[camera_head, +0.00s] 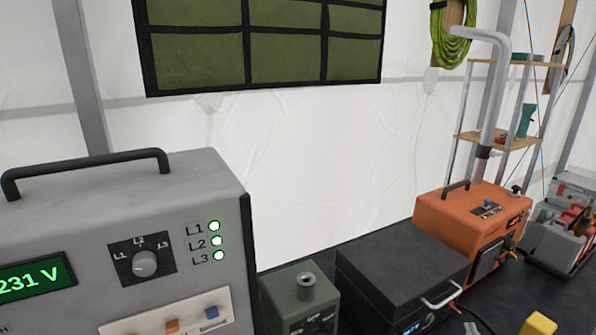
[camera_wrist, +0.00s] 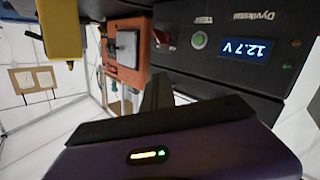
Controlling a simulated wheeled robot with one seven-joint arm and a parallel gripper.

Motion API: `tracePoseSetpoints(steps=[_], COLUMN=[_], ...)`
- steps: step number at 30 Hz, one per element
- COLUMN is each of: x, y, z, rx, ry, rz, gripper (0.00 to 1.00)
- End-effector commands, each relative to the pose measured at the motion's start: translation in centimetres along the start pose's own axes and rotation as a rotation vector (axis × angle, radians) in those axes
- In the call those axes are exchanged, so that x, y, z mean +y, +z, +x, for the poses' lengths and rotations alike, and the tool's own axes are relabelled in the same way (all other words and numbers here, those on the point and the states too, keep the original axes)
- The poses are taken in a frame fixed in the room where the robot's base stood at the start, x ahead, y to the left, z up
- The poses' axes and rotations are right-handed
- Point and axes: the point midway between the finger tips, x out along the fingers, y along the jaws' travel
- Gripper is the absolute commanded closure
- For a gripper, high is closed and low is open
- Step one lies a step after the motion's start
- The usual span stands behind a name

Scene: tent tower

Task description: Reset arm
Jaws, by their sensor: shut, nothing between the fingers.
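My gripper (camera_wrist: 158,88) shows in the wrist view as dark fingers beyond a dark housing with a small lit indicator. The fingers are shut with nothing held. Behind them is a black box (camera_wrist: 215,65) with a green button and a display reading 12.7 V. An orange unit (camera_wrist: 127,45) shows to the left of that box. The wrist view is turned, so the display text is upside down. My gripper does not show in the head view. I cannot tell how far the fingers are from the black box.
In the head view, a grey panel unit (camera_head: 90,220) reading 231 V stands at left. A green box (camera_head: 300,300), the black box (camera_head: 400,275) and the orange unit (camera_head: 470,215) stand beside it. A yellow object (camera_head: 540,325) shows at the lower right. Shelves (camera_head: 510,100) stand behind.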

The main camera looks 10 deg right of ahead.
Motion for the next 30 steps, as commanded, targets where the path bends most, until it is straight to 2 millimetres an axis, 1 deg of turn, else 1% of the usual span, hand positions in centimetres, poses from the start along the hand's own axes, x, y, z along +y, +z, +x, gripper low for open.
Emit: tracePoseSetpoints(steps=[1, 5, 8, 9, 11, 12, 14, 15, 19, 24, 30], x=[-0.6, -1.9, -3.1, -3.6, -4.4, -4.9, -5.5, -5.9, -6.7, -7.2, -7.3], y=[0.1, -0.4, -0.6, -0.7, -0.8, -0.8, -1.0, -1.1, -1.6, -2.3, -2.8], z=[-1.7, -5.5, -9.1, -10.7, -13.3, -15.1, -17.7, -19.4, -24.8, -31.4, -38.1], rx=[0.015, 0.062, 0.09, 0.1, 0.112, 0.118, 0.125, 0.129, 0.13, 0.11, 0.052], ry=[-0.002, -0.007, -0.023, -0.032, -0.049, -0.062, -0.082, -0.097, -0.147, -0.222, -0.318], rz=[0.026, 0.087, 0.131, 0.148, 0.175, 0.191, 0.215, 0.23, 0.267, 0.297, 0.292], gripper=[1.0, 1.0, 1.0, 1.0, 1.0, 1.0, 1.0, 1.0, 1.0, 1.0, 1.0])
